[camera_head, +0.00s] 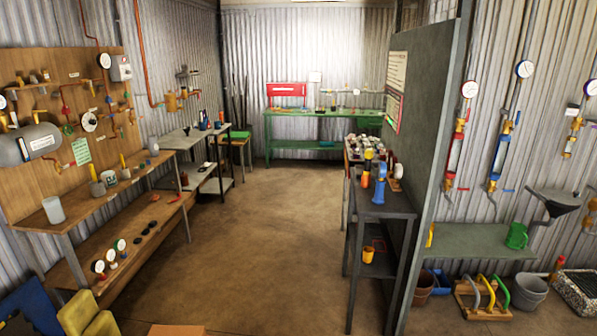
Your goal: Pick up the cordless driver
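I cannot clearly pick out the cordless driver. An upright blue tool-like object (380,184) stands on the dark metal table (388,208) right of centre; it may be the driver, but it is too small to be sure. An orange and yellow object (367,166) stands just behind it on the left, and a round-faced gauge (397,172) is on its right. Small upright blue and orange items (203,120) stand on the grey bench at the back left, too small to identify. My gripper is not in view.
Open floor (255,225) runs down the middle. A wooden bench (85,212) with pots and gauges lines the left wall. A grey partition (425,120) stands behind the dark table. A green bench (325,124) with a red box (287,90) is at the back. Buckets (528,291) sit at right.

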